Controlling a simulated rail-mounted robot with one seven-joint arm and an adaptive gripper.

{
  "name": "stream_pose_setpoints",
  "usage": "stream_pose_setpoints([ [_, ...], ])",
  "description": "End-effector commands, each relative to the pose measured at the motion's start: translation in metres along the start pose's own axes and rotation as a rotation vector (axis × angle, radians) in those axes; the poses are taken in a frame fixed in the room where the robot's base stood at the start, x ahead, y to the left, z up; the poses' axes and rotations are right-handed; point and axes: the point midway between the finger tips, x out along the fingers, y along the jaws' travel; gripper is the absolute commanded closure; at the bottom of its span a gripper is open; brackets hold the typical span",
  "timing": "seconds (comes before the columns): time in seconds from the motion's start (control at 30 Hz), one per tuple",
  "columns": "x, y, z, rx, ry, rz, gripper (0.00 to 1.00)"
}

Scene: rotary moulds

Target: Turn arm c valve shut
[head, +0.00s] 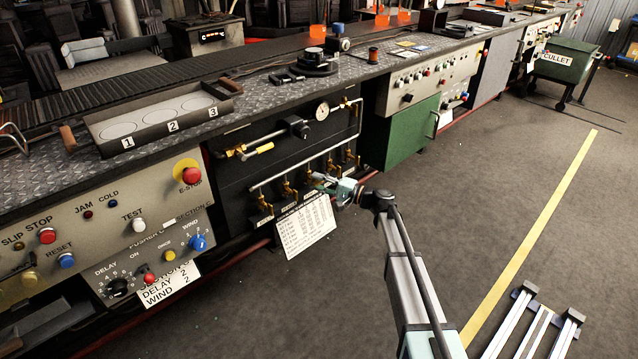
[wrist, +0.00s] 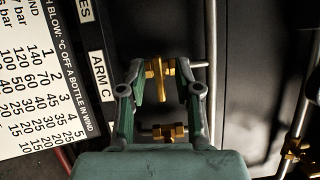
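My gripper (wrist: 160,72) is open, one finger on each side of the valve, with gaps showing between the fingers and the handle. In the head view my gripper (head: 319,180) is at the row of brass valves on the black panel, and it partly hides the valve there.
Another brass valve (wrist: 163,132) sits close below, near my gripper's base in the wrist view. A grey pipe (wrist: 211,40) runs along the right. A white printed chart (head: 306,227) hangs under the valves. The floor (head: 470,160) beside the bench is clear.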

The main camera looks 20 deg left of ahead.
Motion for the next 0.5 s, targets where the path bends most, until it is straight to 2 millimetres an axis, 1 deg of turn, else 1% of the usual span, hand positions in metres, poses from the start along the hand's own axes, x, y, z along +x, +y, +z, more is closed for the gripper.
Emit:
stream_pose_setpoints([
  [0.17, -0.009, 0.000, 0.000, -0.001, 0.001, 0.000, 0.67],
  [0.27, -0.022, 0.000, 0.000, 0.000, 0.002, 0.000, 0.67],
  [0.5, -0.068, 0.000, 0.001, 0.000, 0.002, 0.000, 0.67],
])
